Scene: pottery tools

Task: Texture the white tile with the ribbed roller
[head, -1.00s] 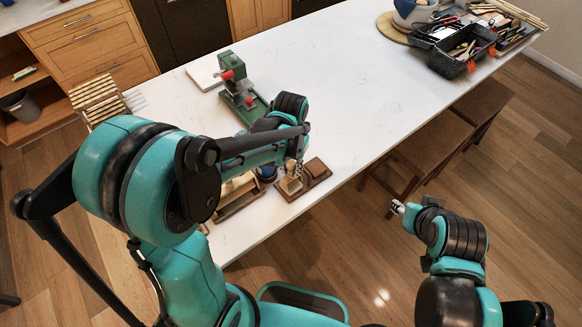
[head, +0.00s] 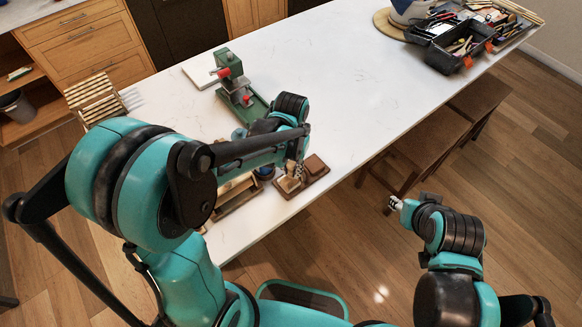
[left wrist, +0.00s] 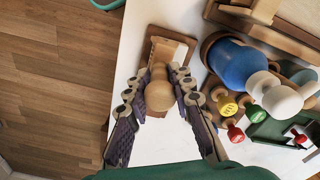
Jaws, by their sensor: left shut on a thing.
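My left gripper (head: 297,172) is over the near edge of the white table. In the left wrist view its fingers (left wrist: 159,95) are shut on a pale wooden tool with a rounded handle (left wrist: 159,92). The tool is over a brown wooden stand (left wrist: 183,32); I cannot tell whether it still touches it. No ribs show on it, so I cannot tell whether it is the ribbed roller. A flat white slab (head: 198,74), possibly the white tile, lies at the table's back left. My right gripper (head: 394,203) is over the floor, too small to read.
A green press with red knobs (head: 238,88) stands behind my left gripper. A blue round-bodied tool (left wrist: 235,62) and several coloured knobs are close to the stand. A slatted wooden rack (head: 93,98) is at left, a black toolbox (head: 452,50) at far right. The table's middle is clear.

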